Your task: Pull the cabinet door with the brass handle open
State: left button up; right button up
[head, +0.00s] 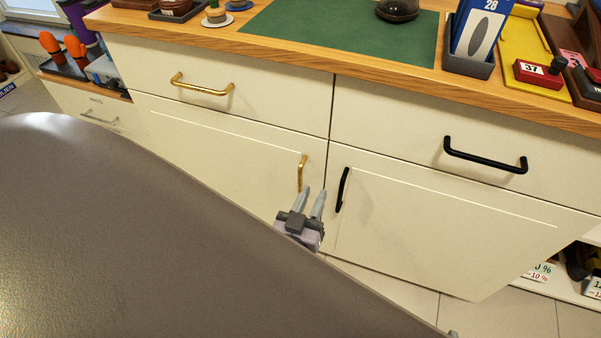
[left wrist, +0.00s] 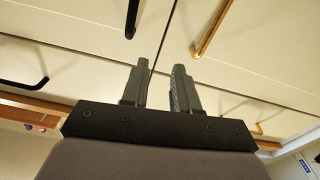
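The cabinet door (head: 225,150) with the brass handle is the cream left-hand door in the head view, closed and flush with its neighbour. Its upright brass handle (head: 302,173) sits near the door's right edge. In the left wrist view the brass handle (left wrist: 211,28) is beyond the fingers, on the right. My left gripper (head: 315,190) is open, with nothing between its fingers. In the head view its tips appear just below and right of the brass handle, between it and the black handle. In the left wrist view the fingertips (left wrist: 161,64) are apart and clear of both handles.
An upright black handle (head: 342,190) is on the right-hand door, close to my left gripper. Above are drawers with a brass handle (head: 202,85) and a black handle (head: 485,157). The wooden countertop (head: 300,60) holds a green mat (head: 345,32) and several small items.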

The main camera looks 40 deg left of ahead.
aim_at(300, 180)
pick_arm(q)
jog(key=a+f+y, duration=0.1)
jog(key=a+f+g+y+b, duration=0.1)
jog(key=a+f, duration=0.1)
jog(key=a+f+n+y, duration=0.1)
jog(key=shift+w+a+f+g+b, duration=0.2)
jog(key=shift+w+a+g+b, duration=0.05)
jog(key=shift+a+g+b, duration=0.1)
jog(key=shift+b+x, duration=0.9)
jog(key=shift+x, duration=2.3)
jog(key=shift+r, duration=0.1)
pick_arm(e)
jog(key=shift+w+a+f+n+t+y, duration=0.15)
jog(key=shift+w+a+f+y, duration=0.1)
jog(key=shift+a, duration=0.25)
jog(key=shift+w+a+f+n+t+y, duration=0.1)
jog(key=shift+a+f+n+t+y, duration=0.1)
jog(key=shift+a, duration=0.25)
pick_arm(q)
grip_shut()
